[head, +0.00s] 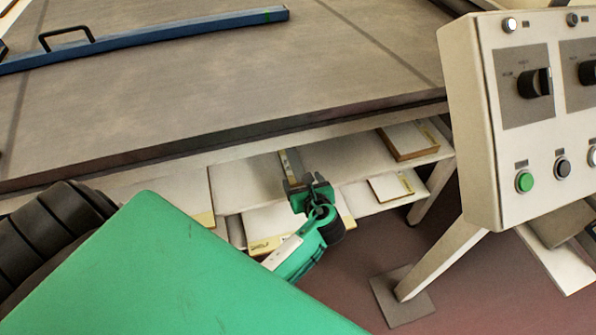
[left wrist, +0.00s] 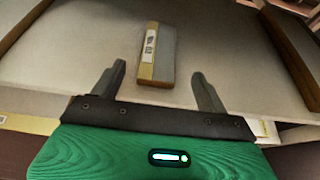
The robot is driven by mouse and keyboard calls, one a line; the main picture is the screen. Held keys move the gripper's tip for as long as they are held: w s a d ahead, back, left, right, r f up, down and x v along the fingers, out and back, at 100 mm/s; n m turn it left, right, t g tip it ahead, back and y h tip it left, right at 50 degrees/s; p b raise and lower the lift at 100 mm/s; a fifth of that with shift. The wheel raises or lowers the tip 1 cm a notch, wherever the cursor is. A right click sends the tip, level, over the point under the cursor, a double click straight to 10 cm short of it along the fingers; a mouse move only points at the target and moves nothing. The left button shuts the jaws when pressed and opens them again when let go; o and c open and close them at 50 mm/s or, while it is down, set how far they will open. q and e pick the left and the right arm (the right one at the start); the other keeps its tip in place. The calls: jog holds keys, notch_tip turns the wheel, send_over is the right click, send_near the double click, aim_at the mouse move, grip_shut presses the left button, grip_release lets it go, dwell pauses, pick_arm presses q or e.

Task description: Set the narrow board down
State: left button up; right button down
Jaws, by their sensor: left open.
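The narrow board (left wrist: 166,60), grey with a yellow labelled edge, lies on a pale shelf (left wrist: 90,50) under the big table. It also shows in the head view (head: 291,164), just beyond my left gripper, partly hidden by it. My left gripper (head: 308,184) is open. In the left wrist view its two fingers (left wrist: 158,76) stand apart, one to each side of the board's near end, with a clear gap on both sides. Nothing is held between them. My right gripper is not in view.
Other boards lie on the shelves, one at the upper right (head: 407,138) and one below it (head: 386,188). The table top (head: 250,80) overhangs the shelf and carries a blue bar (head: 150,34). A control panel (head: 500,140) stands at the right.

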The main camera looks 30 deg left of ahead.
pick_arm(q)
jog(key=s+d+f+n+g+h, duration=0.1)
jog(key=s+d+n+h, duration=0.1)
jog(key=s+n, duration=0.5)
jog(key=s+d+f+n+g+h, duration=0.1)
jog(key=s+d+n+g+h, duration=0.1)
jog(key=s+n+h, duration=0.3)
jog(key=s+d+f+n+g+h, duration=0.2)
jog(key=s+d+n+h, duration=0.1)
jog(key=s+n, duration=0.8)
jog(key=shift+s+d+n+h, duration=0.25)
jog(key=shift+d+n+h, duration=0.15)
jog(key=shift+n+h, duration=0.15)
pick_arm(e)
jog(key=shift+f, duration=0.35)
pick_arm(q)
jog(key=shift+f, duration=0.1)
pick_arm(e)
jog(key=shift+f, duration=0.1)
